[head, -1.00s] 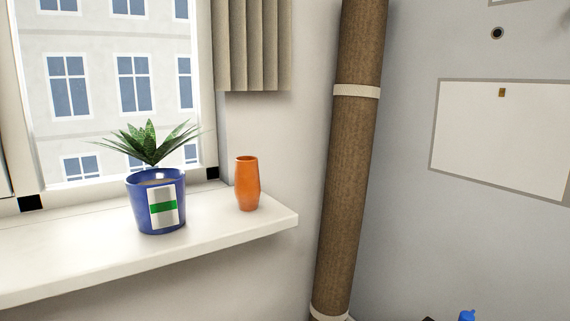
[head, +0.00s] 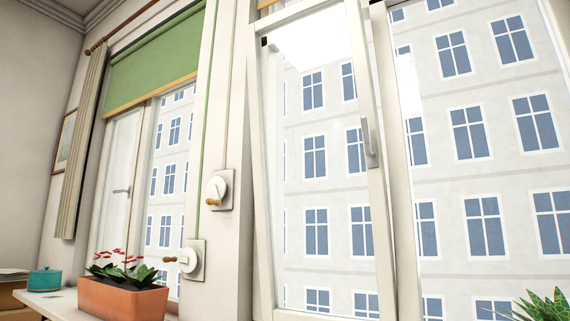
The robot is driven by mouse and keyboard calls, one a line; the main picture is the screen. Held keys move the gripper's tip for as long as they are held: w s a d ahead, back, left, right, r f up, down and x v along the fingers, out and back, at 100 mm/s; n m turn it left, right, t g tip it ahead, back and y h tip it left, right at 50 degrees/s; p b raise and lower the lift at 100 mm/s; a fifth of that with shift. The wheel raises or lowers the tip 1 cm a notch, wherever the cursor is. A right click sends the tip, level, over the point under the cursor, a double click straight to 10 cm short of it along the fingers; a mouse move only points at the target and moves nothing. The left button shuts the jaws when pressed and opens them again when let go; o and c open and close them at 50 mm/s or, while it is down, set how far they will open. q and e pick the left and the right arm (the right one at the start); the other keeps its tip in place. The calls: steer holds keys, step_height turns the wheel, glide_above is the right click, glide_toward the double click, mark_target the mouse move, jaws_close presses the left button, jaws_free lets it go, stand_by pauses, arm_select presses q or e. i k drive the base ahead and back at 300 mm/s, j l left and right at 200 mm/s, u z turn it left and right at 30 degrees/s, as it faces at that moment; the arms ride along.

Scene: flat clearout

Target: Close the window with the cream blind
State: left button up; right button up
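The right-hand window's sash (head: 377,215) stands tilted out of line with its frame, so this window looks open. Its grey handle (head: 369,140) stands upright on the right side of the sash. A cream cord runs up beside this window from the upper wall crank (head: 219,190). A short piece of wooden bar shows at the top edge above this window; the blind's cloth is out of the picture or too small to tell. Neither of my grippers is in view.
The left window has a green blind (head: 155,62) partly down, a level handle (head: 122,190) and a lower crank (head: 187,259). A terracotta planter (head: 122,300) and a teal pot (head: 45,280) stand below it. Plant leaves (head: 540,306) show at the lower right.

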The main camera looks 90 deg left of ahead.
mark_target(382, 234)
steer(key=k+u, duration=0.1)
steer(key=u, duration=2.55)
